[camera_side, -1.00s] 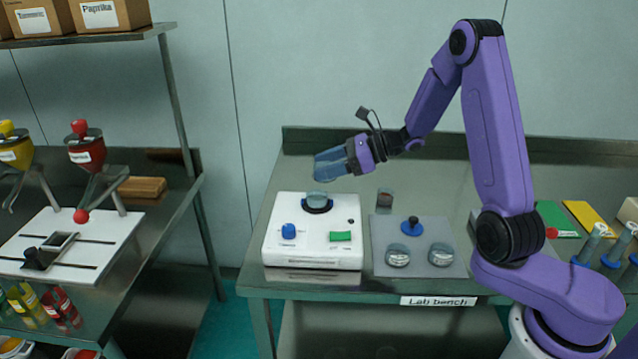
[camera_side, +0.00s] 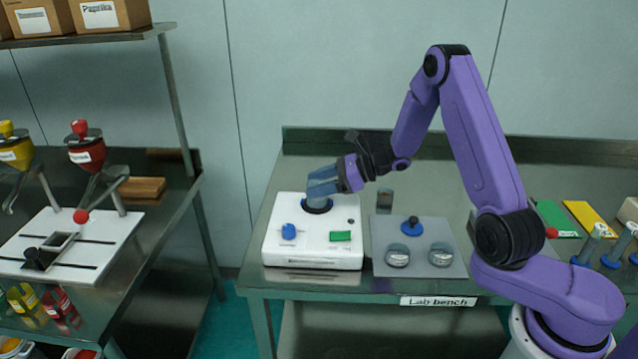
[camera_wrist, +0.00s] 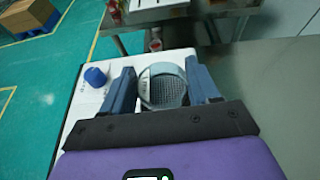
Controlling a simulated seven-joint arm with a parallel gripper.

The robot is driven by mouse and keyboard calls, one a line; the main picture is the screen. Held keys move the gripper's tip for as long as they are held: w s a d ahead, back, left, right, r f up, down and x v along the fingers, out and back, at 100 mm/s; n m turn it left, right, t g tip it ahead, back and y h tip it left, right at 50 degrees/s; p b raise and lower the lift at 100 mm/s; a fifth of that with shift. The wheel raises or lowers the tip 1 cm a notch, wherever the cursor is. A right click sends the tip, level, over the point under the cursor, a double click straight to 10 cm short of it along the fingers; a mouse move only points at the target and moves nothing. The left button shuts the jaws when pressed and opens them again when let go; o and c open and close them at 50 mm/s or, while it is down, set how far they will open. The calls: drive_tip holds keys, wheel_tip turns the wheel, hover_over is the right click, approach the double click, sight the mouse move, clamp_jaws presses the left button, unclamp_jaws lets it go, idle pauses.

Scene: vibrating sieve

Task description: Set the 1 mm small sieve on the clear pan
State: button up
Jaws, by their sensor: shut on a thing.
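My gripper (camera_side: 322,185) is low over the white vibrating machine. Its blue fingers are shut on a small round sieve (camera_wrist: 165,90), whose clear ring and grey mesh show between them in the wrist view. A white label is on the ring, but I cannot read its size. The clear pan (camera_side: 317,203) is on the round black and blue mount, just below the fingers and mostly hidden by them. The sieve is at or just above the pan; I cannot tell whether they touch.
The white machine (camera_side: 286,255) has a blue knob (camera_side: 289,231) and a green button (camera_side: 340,236). On the grey mat (camera_side: 420,268) are two labelled round pieces (camera_side: 397,255) (camera_side: 440,254) and a blue-knobbed lid (camera_side: 411,227). A small cup (camera_side: 385,197) stands behind the mat.

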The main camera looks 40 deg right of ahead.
drive_tip(key=o, duration=1.1)
drive_tip(key=shift+f, duration=0.1)
drive_tip(key=shift+c, duration=0.2)
drive_tip(key=v, duration=1.2)
drive_tip(key=s+a+r+n+g+h, duration=0.1)
drive_tip(key=s+a+r+n+g, duration=0.1)
drive_tip(key=s+a+n+g, duration=1.15)
drive_tip(key=s+d+r+n+t+h, duration=0.1)
drive_tip(key=s+n+t+h, duration=0.3)
drive_tip(key=s+n, duration=1.4)
drive_tip(key=d+n+h, duration=0.1)
drive_tip(key=n+h, duration=0.3)
drive_tip(key=n, duration=0.3)
drive_tip(key=shift+s+d+r+h, duration=0.2)
drive_tip(key=shift+s+h, duration=0.1)
drive_tip(key=shift+s, duration=0.05)
